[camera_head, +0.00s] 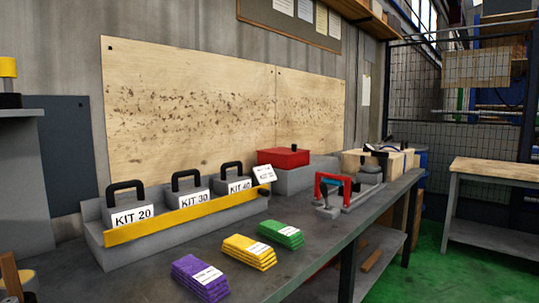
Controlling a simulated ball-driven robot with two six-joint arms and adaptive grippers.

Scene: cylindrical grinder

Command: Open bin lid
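A red lid (284,156) with a small black knob sits on a grey bin (305,178) at the back of the workbench, against the wooden wall panel. The lid looks closed and lies flat on one end of the bin; the inside is hidden. Neither of my grippers shows in the head view.
A grey rack with a yellow front bar (190,214) holds KIT 20 (132,213), KIT 30 (188,195) and KIT 40 (233,184) boxes. Purple (198,278), yellow (248,252) and green (281,234) stacks lie in front. A red-framed fixture (333,189) stands right of the lid.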

